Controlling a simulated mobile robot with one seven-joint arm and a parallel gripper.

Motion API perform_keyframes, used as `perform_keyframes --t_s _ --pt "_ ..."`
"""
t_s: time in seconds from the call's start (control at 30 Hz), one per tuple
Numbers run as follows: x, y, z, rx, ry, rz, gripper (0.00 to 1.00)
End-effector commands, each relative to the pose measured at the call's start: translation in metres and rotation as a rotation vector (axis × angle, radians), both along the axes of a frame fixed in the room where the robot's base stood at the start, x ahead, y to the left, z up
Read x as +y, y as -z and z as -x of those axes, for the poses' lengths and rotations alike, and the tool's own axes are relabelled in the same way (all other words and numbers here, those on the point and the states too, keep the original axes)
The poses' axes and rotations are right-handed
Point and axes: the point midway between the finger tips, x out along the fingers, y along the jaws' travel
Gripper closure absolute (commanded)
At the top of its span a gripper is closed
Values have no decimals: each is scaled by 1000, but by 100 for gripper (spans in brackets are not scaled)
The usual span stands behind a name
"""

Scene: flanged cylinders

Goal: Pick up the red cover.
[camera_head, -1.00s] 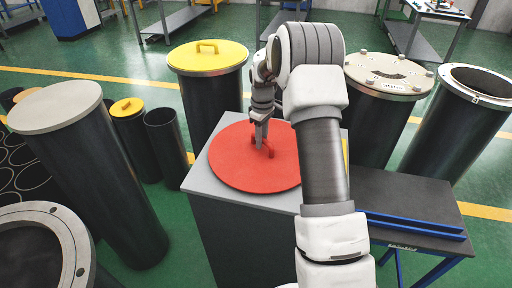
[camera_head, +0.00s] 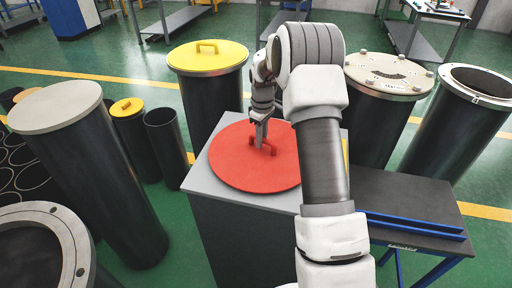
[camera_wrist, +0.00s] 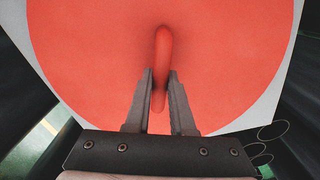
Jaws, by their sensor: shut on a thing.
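The red cover (camera_head: 236,168) is a flat round disc with a raised bar handle (camera_wrist: 162,45). It lies on the grey top of a box-like pedestal (camera_head: 199,183). My gripper (camera_head: 261,143) reaches down onto the handle near the middle of the cover. In the wrist view my gripper (camera_wrist: 160,88) has one finger on each side of the handle, shut on it. The cover looks flat on the pedestal; I cannot tell any gap under it. My arm hides the cover's right edge in the head view.
A yellow-lidded cylinder (camera_head: 208,62) stands behind the pedestal. A beige-capped cylinder (camera_head: 60,104) stands to the left, and an open flanged one (camera_head: 70,232) at front left. A bolted-flange cylinder (camera_head: 388,76) and a dark bench (camera_head: 425,205) are at right.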

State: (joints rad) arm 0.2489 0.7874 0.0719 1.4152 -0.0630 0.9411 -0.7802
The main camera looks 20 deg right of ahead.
Motion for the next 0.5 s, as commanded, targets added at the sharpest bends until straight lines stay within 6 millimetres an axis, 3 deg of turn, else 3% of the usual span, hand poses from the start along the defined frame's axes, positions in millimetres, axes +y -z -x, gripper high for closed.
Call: perform_keyframes --t_s 0.5 --pt "0 -24 -1 -3 0 0 100"
